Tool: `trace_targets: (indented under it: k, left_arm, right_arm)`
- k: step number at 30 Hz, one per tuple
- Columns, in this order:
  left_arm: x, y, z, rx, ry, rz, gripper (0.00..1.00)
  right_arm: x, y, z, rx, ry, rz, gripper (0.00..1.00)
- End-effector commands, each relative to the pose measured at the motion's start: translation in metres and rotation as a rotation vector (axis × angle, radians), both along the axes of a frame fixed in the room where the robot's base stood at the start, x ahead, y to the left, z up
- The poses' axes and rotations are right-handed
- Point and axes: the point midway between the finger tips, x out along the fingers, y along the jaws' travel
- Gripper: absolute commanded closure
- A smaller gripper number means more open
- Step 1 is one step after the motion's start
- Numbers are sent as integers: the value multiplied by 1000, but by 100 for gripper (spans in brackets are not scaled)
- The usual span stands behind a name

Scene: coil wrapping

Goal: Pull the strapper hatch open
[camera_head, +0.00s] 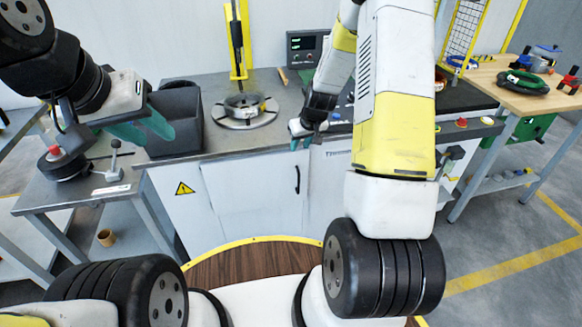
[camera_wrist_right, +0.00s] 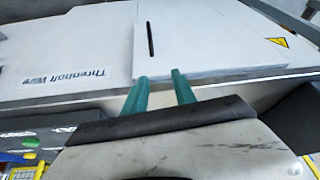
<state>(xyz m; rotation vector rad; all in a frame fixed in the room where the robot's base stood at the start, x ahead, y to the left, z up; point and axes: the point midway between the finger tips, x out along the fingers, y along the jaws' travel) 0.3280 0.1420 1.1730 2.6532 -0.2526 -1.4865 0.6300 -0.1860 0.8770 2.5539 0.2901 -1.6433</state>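The hatch (camera_head: 250,192) is a white door in the cabinet front below the grey counter, and it looks closed. Its upright black handle (camera_head: 297,179) is near its right edge. The right wrist view also shows the hatch (camera_wrist_right: 205,40) and the handle (camera_wrist_right: 150,40). My right gripper (camera_head: 300,144) is at the counter's front edge, above the handle and apart from it. Its two teal fingers (camera_wrist_right: 159,75) are apart with nothing between them. My left gripper (camera_head: 145,127) is at the left, in front of the black bin, with its teal fingers spread and empty.
A black bin (camera_head: 176,122) and a coil on a round plate (camera_head: 247,110) stand on the counter (camera_head: 225,85). A side table with a lever (camera_head: 114,160) is at the left. A wooden table (camera_head: 535,90) stands at the right. The floor before the hatch looks clear.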

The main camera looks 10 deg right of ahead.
Motion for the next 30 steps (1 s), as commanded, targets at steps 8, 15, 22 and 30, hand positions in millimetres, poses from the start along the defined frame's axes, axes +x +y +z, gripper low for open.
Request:
trace_targets:
  k: [8, 15, 22, 30]
  left_arm:
    - [0, 0, 0, 0, 1, 0, 64]
    - [0, 0, 0, 0, 0, 0, 64]
    - [0, 0, 0, 0, 0, 0, 64]
    - [0, 0, 0, 0, 0, 0, 64]
  right_arm:
    - [7, -7, -68, -16, 22, 10, 67]
    - [7, -10, -118, -29, 31, 20, 67]
    - [13, -9, -142, -32, 34, 22, 67]
    - [29, -6, -181, -31, 32, 21, 67]
